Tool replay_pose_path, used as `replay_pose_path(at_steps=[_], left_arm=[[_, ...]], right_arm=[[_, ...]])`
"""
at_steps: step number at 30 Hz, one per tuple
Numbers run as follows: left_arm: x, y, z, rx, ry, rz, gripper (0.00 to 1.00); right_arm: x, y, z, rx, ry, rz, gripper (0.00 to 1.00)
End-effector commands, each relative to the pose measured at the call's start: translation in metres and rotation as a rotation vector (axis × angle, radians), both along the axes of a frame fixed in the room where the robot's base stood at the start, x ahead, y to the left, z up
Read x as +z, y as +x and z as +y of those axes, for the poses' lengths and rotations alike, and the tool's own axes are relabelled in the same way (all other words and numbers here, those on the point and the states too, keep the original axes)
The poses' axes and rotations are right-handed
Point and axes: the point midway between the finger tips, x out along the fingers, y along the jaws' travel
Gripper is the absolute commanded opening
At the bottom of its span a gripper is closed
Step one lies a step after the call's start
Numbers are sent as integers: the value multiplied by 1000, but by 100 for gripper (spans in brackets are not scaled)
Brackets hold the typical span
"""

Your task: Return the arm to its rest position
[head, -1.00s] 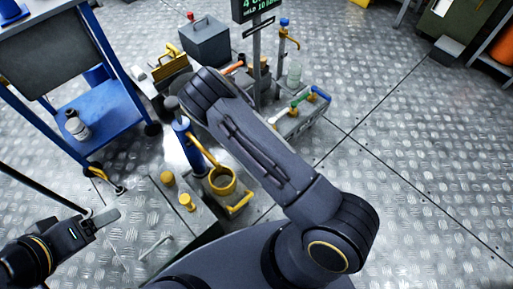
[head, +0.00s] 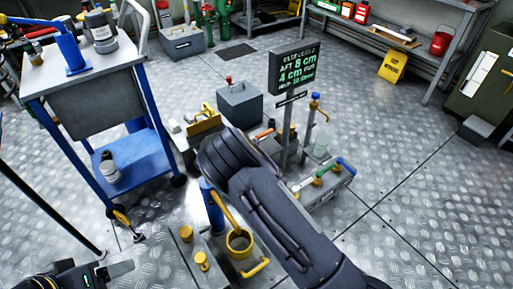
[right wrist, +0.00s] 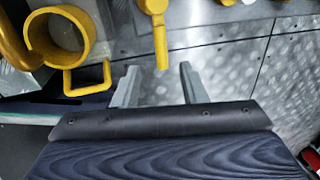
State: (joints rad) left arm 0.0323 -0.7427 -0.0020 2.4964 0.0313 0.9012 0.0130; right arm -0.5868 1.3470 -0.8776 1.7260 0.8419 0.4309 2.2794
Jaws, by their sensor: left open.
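My right arm (head: 275,205) reaches up across the middle of the head view, and its gripper is hidden there. In the right wrist view my right gripper (right wrist: 160,85) has its two grey fingers apart with nothing held between them. A yellow handle (right wrist: 158,35) shows beyond the fingertips, and a yellow ring (right wrist: 60,38) is at the upper left. My left gripper (head: 118,271) is at the bottom left of the head view, open and apart from the things around it.
A blue cart (head: 140,120) stands at the left. A yellow cup (head: 240,242), a grey box (head: 240,104), a sign (head: 294,66) and a valve block (head: 325,185) surround my right arm. Shelving (head: 440,75) lines the back. The floor (head: 400,165) at the right is clear.

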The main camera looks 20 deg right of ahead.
Motion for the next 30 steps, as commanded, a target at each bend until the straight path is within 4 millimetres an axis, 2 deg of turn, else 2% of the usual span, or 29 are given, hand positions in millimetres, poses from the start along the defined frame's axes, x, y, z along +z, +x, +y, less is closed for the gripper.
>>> replay_pose_path(at_steps=[7,11,16,21,26,30], left_arm=[[0,0,0,0,0,0,71],[0,0,0,0,0,0,71],[0,0,0,0,0,0,71],[0,0,0,0,0,0,71],[0,0,0,0,0,0,71],[0,0,0,0,0,0,71]], right_arm=[[8,-2,2,27,32,10,39],[34,-10,10,134,129,33,39],[88,-26,25,398,303,22,39],[149,-45,35,718,425,-66,39],[207,-69,37,1047,459,-199,39],[254,-96,35,1351,406,-329,39]])
